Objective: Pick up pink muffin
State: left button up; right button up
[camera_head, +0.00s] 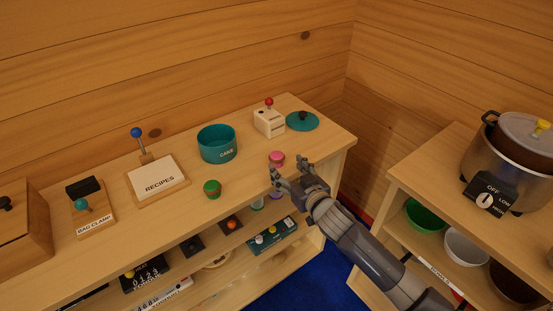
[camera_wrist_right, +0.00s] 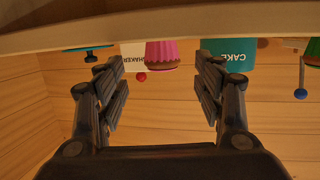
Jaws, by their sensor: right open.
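The pink muffin (camera_head: 277,158) stands on the wooden counter near its front edge, right of the teal CAKE bowl. My right gripper (camera_head: 288,172) is open just in front of it, at the counter edge. In the right wrist view, which looks upside down, the pink muffin (camera_wrist_right: 162,53) shows beyond and between the two spread fingers (camera_wrist_right: 160,75), with nothing held. I cannot tell whether the fingers touch the muffin; they appear apart from it. My left gripper is not in view.
The CAKE bowl (camera_head: 217,144), a shaker box (camera_head: 269,122) and a teal lid (camera_head: 302,121) stand behind the muffin. A green muffin (camera_head: 212,189) is to the left. Shelves with small items lie below the counter (camera_head: 243,186). A cooker (camera_head: 511,160) stands at right.

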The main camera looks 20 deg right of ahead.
aim_at(280, 162)
jog(key=shift+p+x, duration=0.45)
jog(key=shift+x, duration=2.05)
jog(key=shift+a, duration=0.15)
jog(key=shift+c, duration=0.4)
jog(key=c, duration=1.1)
